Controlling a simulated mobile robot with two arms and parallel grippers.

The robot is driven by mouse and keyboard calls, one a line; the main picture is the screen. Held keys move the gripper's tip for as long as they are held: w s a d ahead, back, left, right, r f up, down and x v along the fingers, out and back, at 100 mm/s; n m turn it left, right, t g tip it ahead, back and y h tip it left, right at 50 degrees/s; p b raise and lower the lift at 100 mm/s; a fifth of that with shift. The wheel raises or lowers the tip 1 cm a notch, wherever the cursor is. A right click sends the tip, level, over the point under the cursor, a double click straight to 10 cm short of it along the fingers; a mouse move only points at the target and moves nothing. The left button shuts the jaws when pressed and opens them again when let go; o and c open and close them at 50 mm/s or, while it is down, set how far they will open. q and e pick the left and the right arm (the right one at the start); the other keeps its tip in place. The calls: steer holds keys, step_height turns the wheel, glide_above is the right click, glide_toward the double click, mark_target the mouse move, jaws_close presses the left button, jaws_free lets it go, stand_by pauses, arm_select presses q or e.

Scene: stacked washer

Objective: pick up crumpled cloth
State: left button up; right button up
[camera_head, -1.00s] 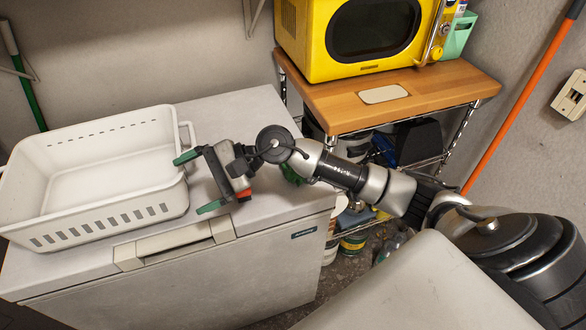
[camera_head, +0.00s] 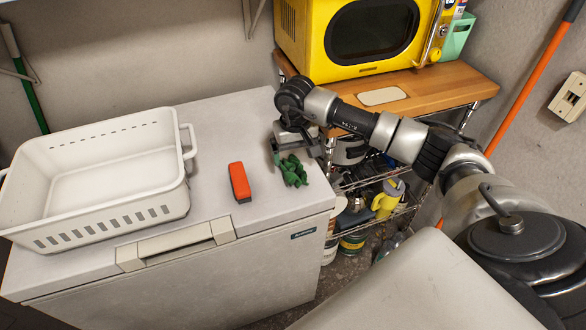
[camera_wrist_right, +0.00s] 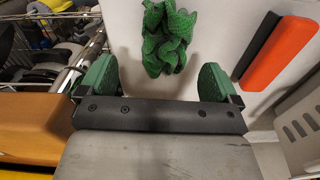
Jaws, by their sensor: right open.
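The crumpled cloth (camera_head: 293,171) is a small dark green bundle on the white freezer top, near its right edge. My right gripper (camera_head: 298,150) is over the freezer's right edge at the cloth's far side, pointing down. In the right wrist view the cloth (camera_wrist_right: 168,38) lies ahead of the open green-tipped fingers (camera_wrist_right: 156,78), roughly centred between them and a little beyond the tips. Nothing is between the fingers. My left gripper is not in view.
An orange and black block (camera_head: 240,182) lies left of the cloth. A white basket (camera_head: 95,170) stands at the freezer's left. A wooden-topped shelf (camera_head: 450,85) with a yellow microwave (camera_head: 345,40) is close on the right. The freezer top (camera_head: 225,120) behind the block is clear.

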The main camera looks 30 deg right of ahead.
mark_target(294, 165)
steer(key=f, duration=0.1)
steer(key=f+p, duration=0.1)
steer(key=f, duration=0.1)
steer(key=f+p, duration=0.1)
steer(key=shift+s+a+f, duration=0.1)
steer(key=shift+a+f, duration=0.1)
steer(key=shift+a, duration=0.15)
steer(key=shift+f, duration=0.3)
steer(key=shift+c, duration=0.4)
steer(key=c, duration=0.9)
